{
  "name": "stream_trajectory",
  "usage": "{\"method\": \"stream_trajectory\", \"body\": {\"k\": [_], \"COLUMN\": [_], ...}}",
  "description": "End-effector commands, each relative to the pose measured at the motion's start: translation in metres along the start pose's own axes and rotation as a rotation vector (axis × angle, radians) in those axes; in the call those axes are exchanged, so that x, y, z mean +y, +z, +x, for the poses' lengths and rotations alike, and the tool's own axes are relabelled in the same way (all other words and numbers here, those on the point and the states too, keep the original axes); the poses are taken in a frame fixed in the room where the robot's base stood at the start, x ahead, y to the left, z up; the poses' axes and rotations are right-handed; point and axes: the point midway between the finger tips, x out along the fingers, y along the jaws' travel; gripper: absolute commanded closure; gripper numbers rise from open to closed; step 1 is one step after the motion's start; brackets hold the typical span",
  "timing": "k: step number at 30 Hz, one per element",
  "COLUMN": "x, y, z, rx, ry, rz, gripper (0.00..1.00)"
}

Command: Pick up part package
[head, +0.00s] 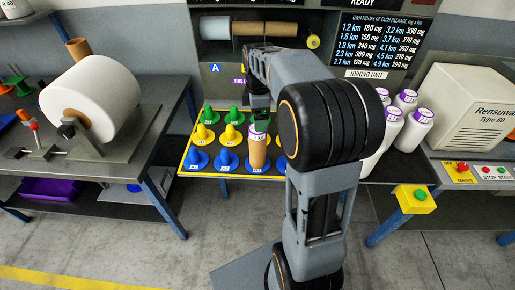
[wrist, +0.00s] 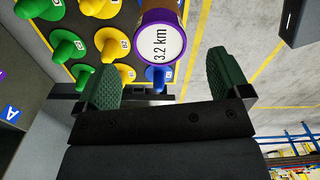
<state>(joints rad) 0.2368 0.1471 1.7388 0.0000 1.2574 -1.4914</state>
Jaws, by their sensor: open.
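A tan part package (head: 258,152) with a purple-rimmed white top stands upright on the peg tray. In the wrist view the top of this package (wrist: 160,40) reads "3.2 km". My gripper (head: 261,122) is just above it in the head view. In the wrist view my gripper (wrist: 161,68) is open, its two green fingers spread to either side of the package's line, with nothing held between them.
The peg tray (head: 184,166) holds green, yellow and blue pegs close around the package. Several white bobbins with purple tops (head: 415,128) stand right of my arm. A large white roll (head: 92,100) is on the left bench. A machine (head: 468,108) stands far right.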

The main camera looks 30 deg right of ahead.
Motion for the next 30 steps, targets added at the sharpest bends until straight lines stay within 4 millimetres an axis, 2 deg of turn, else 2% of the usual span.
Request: {"method": "stream_trajectory", "body": {"k": [3,13,21,30], "x": [0.000,0.000,0.000,0.001], "y": [0.000,-0.001,-0.002,-0.002], "z": [0.018,0.039,0.075,0.084], "rx": [0.000,0.000,0.000,0.000], "ry": [-0.002,-0.001,-0.002,0.002], "rz": [0.000,0.001,0.001,0.001], "gripper": [0.05,0.05,0.05,0.05]}}
